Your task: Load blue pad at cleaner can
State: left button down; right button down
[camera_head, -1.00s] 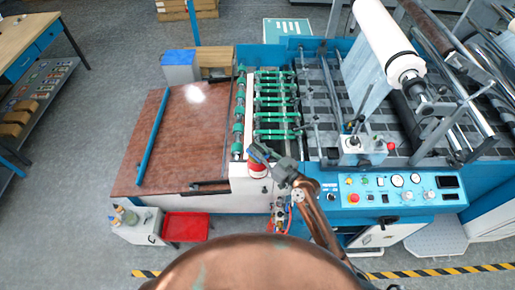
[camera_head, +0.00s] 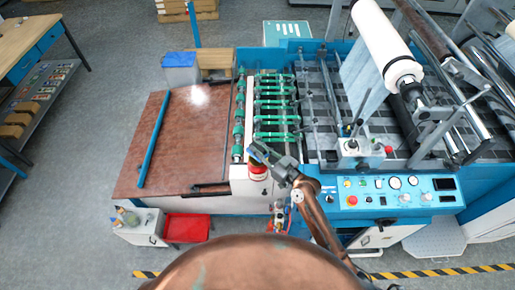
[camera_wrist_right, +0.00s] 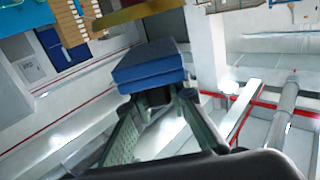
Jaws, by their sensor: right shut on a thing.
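My right gripper (camera_head: 267,155) is shut on a blue pad (camera_head: 257,150) over the front edge of the machine. In the right wrist view the pad (camera_wrist_right: 150,66) is a thick blue block sticking out past the fingertips (camera_wrist_right: 160,97). A red and white can (camera_head: 258,172), which looks like the cleaner can, stands on the white front corner of the machine. It is just below the pad in the head view, partly hidden by it. I cannot tell whether pad and can touch. The can is not clear in the wrist view. My left gripper is not in view.
A brown feed table (camera_head: 178,145) lies left of the can, and green rollers (camera_head: 274,104) lie behind it. A control panel (camera_head: 385,192) is at the right. A small white cabinet (camera_head: 140,230) with bottles and a red box (camera_head: 187,228) stand at the front left.

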aim_at(258, 147)
jog(key=shift+r+p, duration=1.4)
jog(key=shift+r, duration=0.7)
jog(key=shift+f, duration=0.1)
